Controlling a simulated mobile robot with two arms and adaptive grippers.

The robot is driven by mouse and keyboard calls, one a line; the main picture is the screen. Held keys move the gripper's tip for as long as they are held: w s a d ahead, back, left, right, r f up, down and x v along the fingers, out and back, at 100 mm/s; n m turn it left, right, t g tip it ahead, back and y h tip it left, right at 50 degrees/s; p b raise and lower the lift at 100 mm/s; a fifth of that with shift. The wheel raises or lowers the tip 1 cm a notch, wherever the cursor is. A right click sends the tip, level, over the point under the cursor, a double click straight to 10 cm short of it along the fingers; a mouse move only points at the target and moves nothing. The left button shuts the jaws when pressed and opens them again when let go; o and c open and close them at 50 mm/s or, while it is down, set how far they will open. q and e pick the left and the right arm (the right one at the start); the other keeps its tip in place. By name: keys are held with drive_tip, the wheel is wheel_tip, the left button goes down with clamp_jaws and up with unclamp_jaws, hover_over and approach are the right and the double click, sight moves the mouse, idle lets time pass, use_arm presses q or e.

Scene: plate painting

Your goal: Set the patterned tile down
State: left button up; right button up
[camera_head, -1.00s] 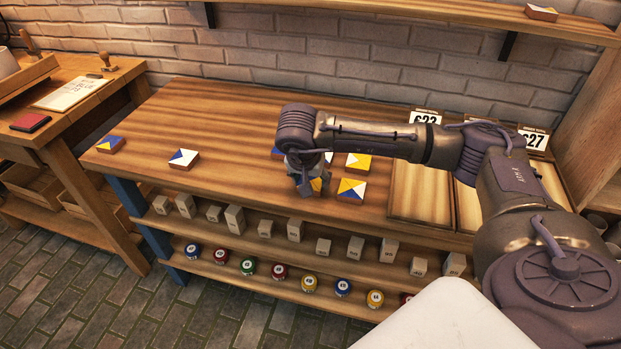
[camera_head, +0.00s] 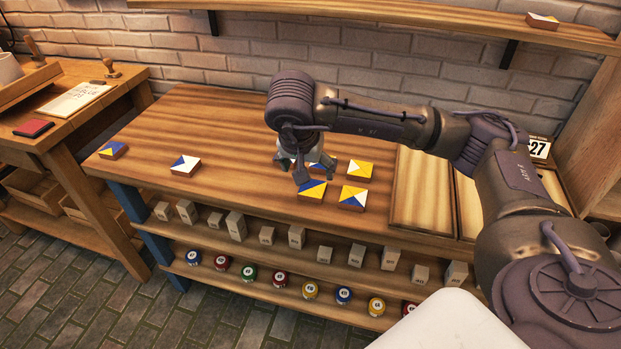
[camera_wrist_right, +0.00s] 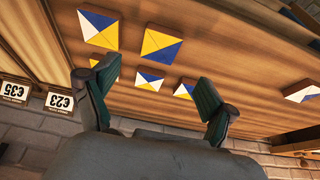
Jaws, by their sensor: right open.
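A yellow and blue tile (camera_head: 312,191) lies flat on the bench by the front edge, just below my right gripper (camera_head: 314,172). My right gripper is open and empty above the tile group. In the wrist view, the same tile (camera_wrist_right: 161,47) lies beyond the fingertips, clear of both. Beside it lie a yellow, blue and white tile (camera_head: 353,197) and a yellow and white tile (camera_head: 358,170). My left gripper is out of view.
A white and blue tile (camera_head: 185,165) and a blue and yellow tile (camera_head: 112,150) lie apart on the left of the bench (camera_head: 225,120). Blocks and paint jars fill the shelves below.

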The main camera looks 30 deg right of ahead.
drive_tip(key=shift+v, duration=1.55)
drive_tip(key=shift+a, duration=0.1)
